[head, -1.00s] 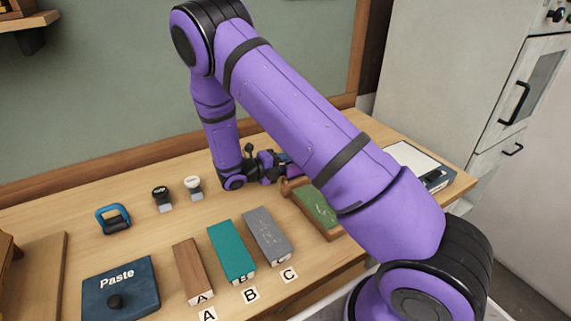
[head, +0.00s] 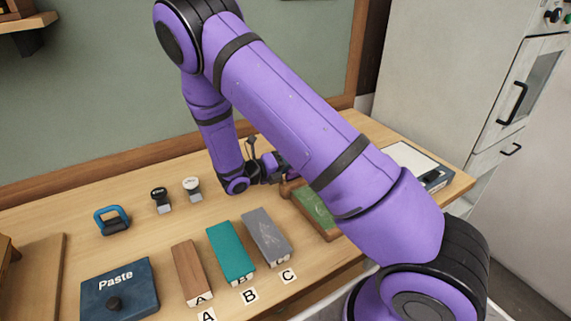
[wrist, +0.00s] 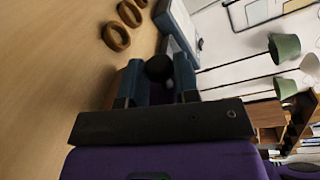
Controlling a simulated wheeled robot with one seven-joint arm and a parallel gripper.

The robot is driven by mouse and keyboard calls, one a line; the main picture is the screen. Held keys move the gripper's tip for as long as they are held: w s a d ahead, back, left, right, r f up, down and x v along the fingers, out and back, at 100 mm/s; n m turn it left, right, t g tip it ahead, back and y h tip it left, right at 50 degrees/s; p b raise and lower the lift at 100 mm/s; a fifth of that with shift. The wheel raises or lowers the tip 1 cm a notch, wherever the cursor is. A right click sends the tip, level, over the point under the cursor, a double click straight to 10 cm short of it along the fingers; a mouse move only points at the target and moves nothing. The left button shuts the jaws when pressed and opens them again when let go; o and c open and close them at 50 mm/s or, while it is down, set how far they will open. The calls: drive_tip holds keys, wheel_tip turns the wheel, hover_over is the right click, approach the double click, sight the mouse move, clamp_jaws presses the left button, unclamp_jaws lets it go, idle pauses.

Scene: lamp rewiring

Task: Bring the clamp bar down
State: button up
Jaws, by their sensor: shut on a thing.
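My gripper (wrist: 158,72) is shut on a dark round knob (wrist: 157,67), which sits between the two blue fingers in the wrist view. The knob may be the handle of the clamp bar; the bar itself cannot be made out. In the head view my gripper (head: 277,167) is low over the back of the table, pointing right, and its fingertips are partly hidden behind my own arm. Just in front of it lies a green board in a wooden frame (head: 331,236), also partly covered by my arm.
Three blocks, brown (head: 190,270), teal (head: 231,252) and grey (head: 266,235), lie by labels A, B and C. A Paste box (head: 120,285), a blue-handled item (head: 112,219) and two small stamps (head: 192,187) stand left. Wooden rings (wrist: 115,38) show in the wrist view.

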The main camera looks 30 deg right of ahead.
drive_tip(key=s+m, duration=0.1)
drive_tip(key=m, duration=0.2)
drive_tip(key=shift+s+r+t, duration=0.2)
drive_tip(key=shift+s+t, duration=0.1)
drive_tip(key=shift+s, duration=0.1)
drive_tip(key=m, duration=0.1)
drive_tip(key=s+m, duration=0.1)
drive_tip(key=m, duration=0.1)
drive_tip(key=shift+s+t+h, duration=0.3)
drive_tip(key=m, duration=0.1)
drive_tip(key=s+m, duration=0.1)
drive_tip(key=m, duration=0.1)
drive_tip(key=shift+s+f+m+h, duration=0.25)
drive_tip(key=shift+m+h, duration=0.05)
drive_tip(key=shift+m, duration=0.1)
drive_tip(key=shift+s+f+m, duration=0.3)
drive_tip(key=shift+s+m, duration=0.05)
drive_tip(key=shift+m, duration=0.65)
drive_tip(key=shift+s+f+m, duration=0.25)
drive_tip(key=shift+s+m, duration=0.1)
drive_tip(key=shift+m, duration=0.65)
drive_tip(key=shift+h, duration=0.3)
drive_tip(key=o, duration=0.9)
